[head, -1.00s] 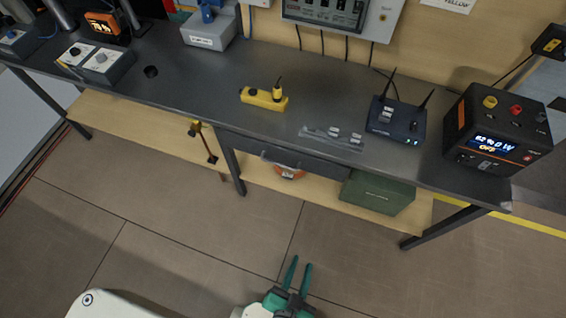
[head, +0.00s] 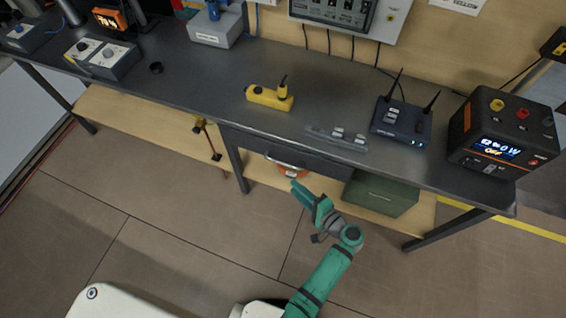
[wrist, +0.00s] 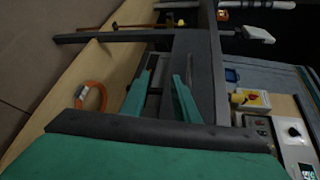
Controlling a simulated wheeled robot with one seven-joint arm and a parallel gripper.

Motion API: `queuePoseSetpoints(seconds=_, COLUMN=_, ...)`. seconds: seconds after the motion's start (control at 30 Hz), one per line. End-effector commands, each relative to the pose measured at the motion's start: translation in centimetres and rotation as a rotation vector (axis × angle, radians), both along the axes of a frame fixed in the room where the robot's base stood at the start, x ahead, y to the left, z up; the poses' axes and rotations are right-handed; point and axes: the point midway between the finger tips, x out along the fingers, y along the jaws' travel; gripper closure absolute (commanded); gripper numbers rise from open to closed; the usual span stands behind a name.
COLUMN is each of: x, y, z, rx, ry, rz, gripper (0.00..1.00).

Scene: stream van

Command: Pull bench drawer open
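The bench drawer (head: 325,166) is a dark front under the edge of the long grey workbench (head: 215,85). It looks shut, about flush with the bench edge. A thin curved handle (head: 282,161) shows along its front, partly lost against the orange coil behind it. My gripper (head: 297,188) is in front of and below the drawer, its green fingers pointing up toward the handle. In the wrist view my gripper (wrist: 162,78) has its fingers apart, with the dark drawer front (wrist: 197,65) just beyond. I see nothing held, and contact with the handle cannot be told.
Below the drawer a wooden shelf (head: 150,115) holds an orange cable coil (wrist: 90,97) and a green box (head: 380,193). Bench legs (head: 238,165) stand at both sides.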

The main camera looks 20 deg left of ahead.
Motion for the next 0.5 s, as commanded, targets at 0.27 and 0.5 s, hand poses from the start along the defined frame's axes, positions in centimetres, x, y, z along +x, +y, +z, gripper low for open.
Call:
queuePoseSetpoints(seconds=0.27, x=2.5, y=-2.0, z=4.6, rx=0.133, ry=-0.046, rz=0.094, gripper=0.72)
queuePoseSetpoints(seconds=0.5, x=3.2, y=-0.1, z=4.7, rx=0.143, ry=-0.048, rz=0.110, gripper=0.72)
